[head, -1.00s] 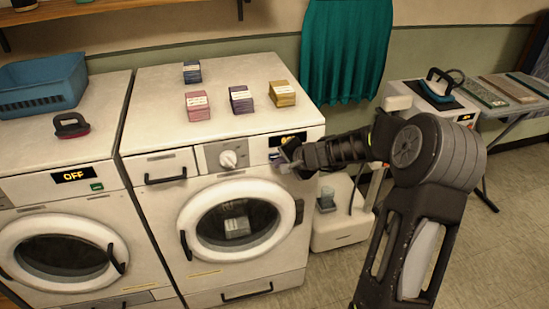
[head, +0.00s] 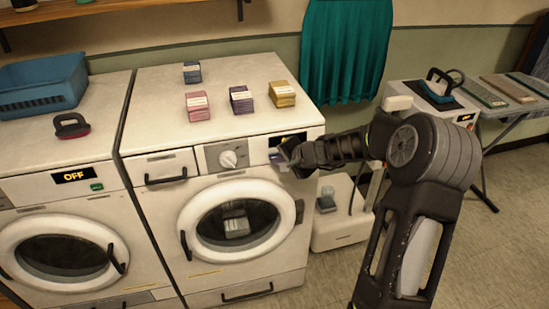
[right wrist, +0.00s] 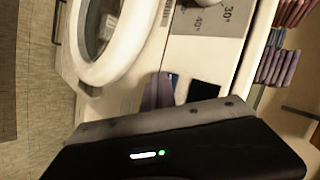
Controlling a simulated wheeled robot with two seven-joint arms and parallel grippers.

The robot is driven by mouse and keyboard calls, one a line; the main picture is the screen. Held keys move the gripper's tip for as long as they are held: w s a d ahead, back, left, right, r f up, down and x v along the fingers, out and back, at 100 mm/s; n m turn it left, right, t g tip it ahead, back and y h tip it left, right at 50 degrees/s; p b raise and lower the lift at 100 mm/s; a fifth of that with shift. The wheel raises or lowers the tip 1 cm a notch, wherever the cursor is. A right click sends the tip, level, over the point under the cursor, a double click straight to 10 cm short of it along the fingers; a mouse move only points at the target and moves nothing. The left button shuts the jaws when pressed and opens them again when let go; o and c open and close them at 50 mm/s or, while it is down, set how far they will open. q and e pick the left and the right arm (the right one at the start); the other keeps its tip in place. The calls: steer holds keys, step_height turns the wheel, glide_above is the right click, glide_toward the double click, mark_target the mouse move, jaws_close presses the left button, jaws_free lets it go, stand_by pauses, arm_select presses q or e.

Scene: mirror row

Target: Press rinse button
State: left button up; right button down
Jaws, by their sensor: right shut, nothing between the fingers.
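The washing machine on the right (head: 150,215) has a control panel with a white dial (head: 228,159) and a dark display (head: 276,141). A small blue button (head: 274,156) is below the display, partly hidden by my right gripper. My left gripper is out of view.
A second washer (head: 60,215) marked OFF is at the left, with a blue basket (head: 42,88) and a red-black brush (head: 71,125). A white unit (head: 340,229) stands on the floor to the right.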

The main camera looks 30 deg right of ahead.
steer(key=shift+w+d, duration=0.1)
steer(key=shift+w, duration=0.05)
stand_by(0.6)
steer(key=shift+s+a+b, duration=0.2)
steer(key=shift+s+b, duration=0.35)
steer(key=s+b, duration=0.1)
steer(key=s, duration=0.1)
steer(key=s+a+b, duration=0.2)
steer(key=s+b, duration=0.1)
steer(key=shift+s, duration=0.3)
steer(key=shift+d, duration=0.1)
stand_by(1.4)
